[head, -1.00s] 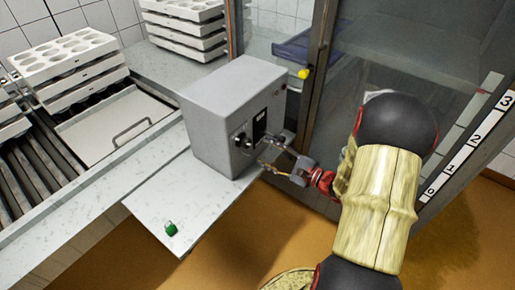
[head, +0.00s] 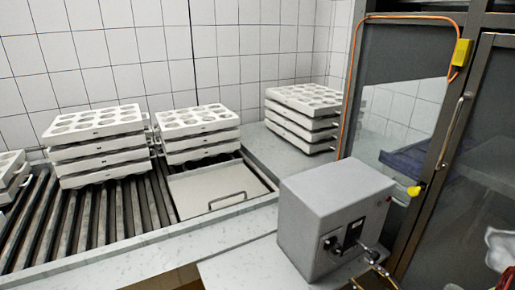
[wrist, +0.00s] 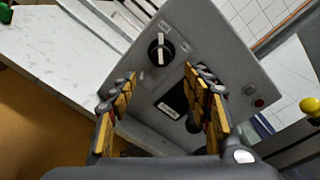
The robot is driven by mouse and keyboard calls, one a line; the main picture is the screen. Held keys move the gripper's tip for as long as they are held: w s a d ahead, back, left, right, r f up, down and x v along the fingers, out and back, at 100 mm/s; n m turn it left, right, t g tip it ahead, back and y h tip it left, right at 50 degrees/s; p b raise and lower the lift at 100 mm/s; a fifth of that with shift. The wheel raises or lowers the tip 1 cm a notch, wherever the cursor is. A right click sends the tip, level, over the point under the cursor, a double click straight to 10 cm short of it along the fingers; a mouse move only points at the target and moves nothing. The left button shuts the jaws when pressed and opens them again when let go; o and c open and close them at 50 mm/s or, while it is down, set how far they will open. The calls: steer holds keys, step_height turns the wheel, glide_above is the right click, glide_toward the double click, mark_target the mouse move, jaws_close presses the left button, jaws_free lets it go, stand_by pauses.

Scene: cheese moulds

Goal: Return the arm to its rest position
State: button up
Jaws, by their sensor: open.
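My gripper (wrist: 163,88) is open in the wrist view, with its two yellow-padded fingers spread and nothing between them. It faces the front panel of a grey control box (wrist: 225,50). A round black knob (wrist: 160,49) with a pale pointer shows between and beyond the fingers. A black plate with a small label (wrist: 170,106) lies below it, partly behind the right finger. In the head view only the gripper's tips (head: 372,266) show at the bottom edge, close to the front of the grey box (head: 318,215). Whether they touch it I cannot tell. Most of my arm is out of view.
Stacked white cheese moulds stand on a roller conveyor (head: 95,215) and on the counter (head: 262,155) behind. A metal door (head: 470,150) with a long handle stands at right. In the wrist view, a yellow knob (wrist: 309,104) shows right of the box.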

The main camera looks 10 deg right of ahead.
steer(key=s+a+f+n+g+y, duration=0.1)
steer(key=s+a+f+n+g, duration=0.1)
steer(key=s+a+n+g, duration=0.4)
steer(key=s+a+f+n+g+y, duration=0.1)
steer(key=s+a+f+n+g, duration=0.15)
steer(key=s+a+g, duration=0.55)
steer(key=s+d+r+n+h, duration=0.1)
steer(key=s+r+n+h, duration=0.3)
steer(key=r+n+h, duration=0.55)
steer(key=w+a+r+n+t+y, duration=0.1)
steer(key=a+r+n+t, duration=0.2)
steer(key=r, duration=0.7)
steer(key=a+n, duration=0.2)
steer(key=a, duration=0.2)
steer(key=shift+a+r+y+p, duration=0.2)
steer(key=shift+r+y+p, duration=0.15)
steer(key=shift+r+p, duration=0.05)
